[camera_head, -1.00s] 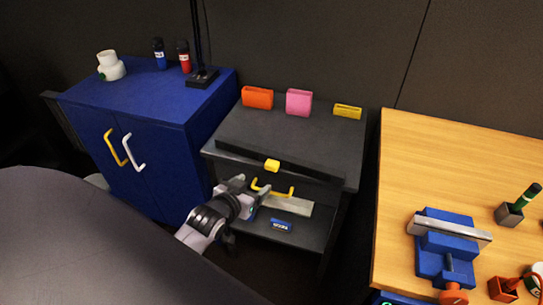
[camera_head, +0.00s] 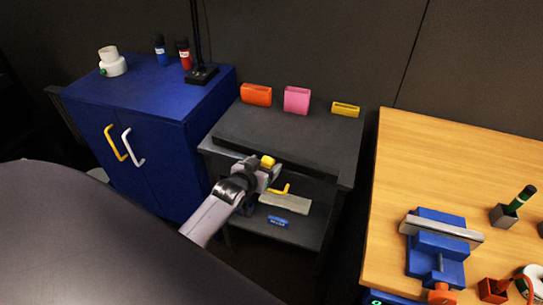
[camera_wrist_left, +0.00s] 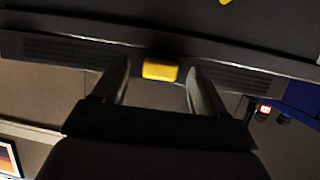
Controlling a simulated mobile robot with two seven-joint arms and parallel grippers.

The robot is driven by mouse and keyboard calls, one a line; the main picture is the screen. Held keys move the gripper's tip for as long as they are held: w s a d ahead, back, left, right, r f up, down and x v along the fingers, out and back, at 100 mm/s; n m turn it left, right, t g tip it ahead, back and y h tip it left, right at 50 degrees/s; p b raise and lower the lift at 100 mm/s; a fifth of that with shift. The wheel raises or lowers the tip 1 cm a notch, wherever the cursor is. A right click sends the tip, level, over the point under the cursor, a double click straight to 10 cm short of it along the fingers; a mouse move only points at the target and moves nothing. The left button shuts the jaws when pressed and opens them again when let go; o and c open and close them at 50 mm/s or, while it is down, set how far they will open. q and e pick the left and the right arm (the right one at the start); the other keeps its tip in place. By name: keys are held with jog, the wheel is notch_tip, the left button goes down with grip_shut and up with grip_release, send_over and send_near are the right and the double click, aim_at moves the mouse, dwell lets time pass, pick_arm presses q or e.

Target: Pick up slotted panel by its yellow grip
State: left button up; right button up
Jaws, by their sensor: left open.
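The slotted panel (camera_head: 308,168) is a long dark strip along the front of the dark grey workstation. Its yellow grip (camera_head: 268,161) sticks out near its middle. In the left wrist view the panel (camera_wrist_left: 60,49) spans the picture, with slots on both sides of the yellow grip (camera_wrist_left: 160,70). My left gripper (camera_head: 262,168) is open at the grip and hides part of the panel. In the left wrist view its fingers (camera_wrist_left: 158,75) stand apart to either side of the grip, with gaps on both sides. My right gripper is out of view.
A yellow handle (camera_head: 284,190) lies just below my left gripper, partly hidden by it. A light plate (camera_head: 286,204) and a blue label (camera_head: 278,222) are lower down. Orange (camera_head: 257,94), pink (camera_head: 297,99) and yellow (camera_head: 346,109) holders stand on the workstation top.

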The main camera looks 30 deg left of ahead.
pick_arm(q)
jog(key=c, duration=1)
jog(key=shift+w, duration=0.1)
grip_shut()
jog(key=shift+r, duration=0.2)
